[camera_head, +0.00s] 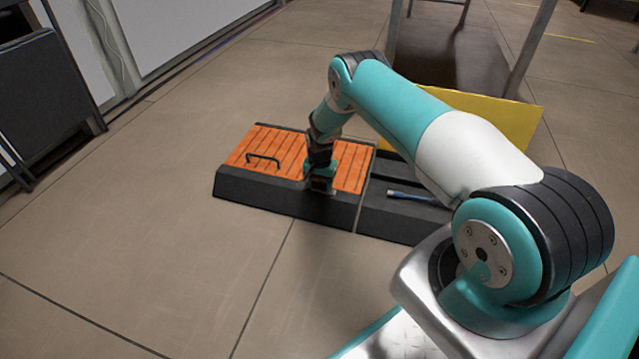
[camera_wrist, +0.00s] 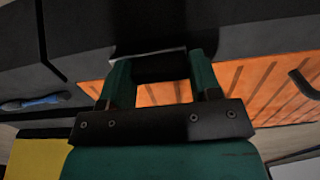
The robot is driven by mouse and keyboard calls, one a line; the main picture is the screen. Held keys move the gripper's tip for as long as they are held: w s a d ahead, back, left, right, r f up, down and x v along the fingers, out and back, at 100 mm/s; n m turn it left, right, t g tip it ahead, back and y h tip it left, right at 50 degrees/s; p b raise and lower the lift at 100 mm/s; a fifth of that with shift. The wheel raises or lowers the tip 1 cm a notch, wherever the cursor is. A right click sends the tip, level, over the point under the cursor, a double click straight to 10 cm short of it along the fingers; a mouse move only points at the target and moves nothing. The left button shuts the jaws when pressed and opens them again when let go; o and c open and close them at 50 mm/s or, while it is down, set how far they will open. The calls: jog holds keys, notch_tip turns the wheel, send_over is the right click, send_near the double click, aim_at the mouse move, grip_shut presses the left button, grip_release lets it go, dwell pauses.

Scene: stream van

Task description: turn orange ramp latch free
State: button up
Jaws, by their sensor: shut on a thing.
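The ramp (camera_head: 290,155) has orange slatted panels in a dark frame and lies on the floor, with its orange surface also in the wrist view (camera_wrist: 275,88). My gripper (camera_head: 320,187) is at the ramp's near edge, pointing down. In the wrist view its two green fingers (camera_wrist: 157,62) are shut on a dark piece with a pale metallic edge (camera_wrist: 150,53), apparently the ramp latch.
A black handle (camera_head: 263,159) stands on the orange panel, left of my gripper. To the right, a dark section (camera_head: 385,222) holds a blue tool (camera_head: 412,196). A yellow panel (camera_head: 500,118) stands behind it. Open floor (camera_head: 180,270) lies in front.

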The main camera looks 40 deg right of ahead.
aim_at(320, 184)
jog(key=shift+s, duration=0.1)
jog(key=o, duration=0.9)
notch_tip(320, 184, up, 17)
jog(key=p, duration=0.8)
jog(key=shift+r+p, duration=0.2)
jog(key=shift+p, duration=0.1)
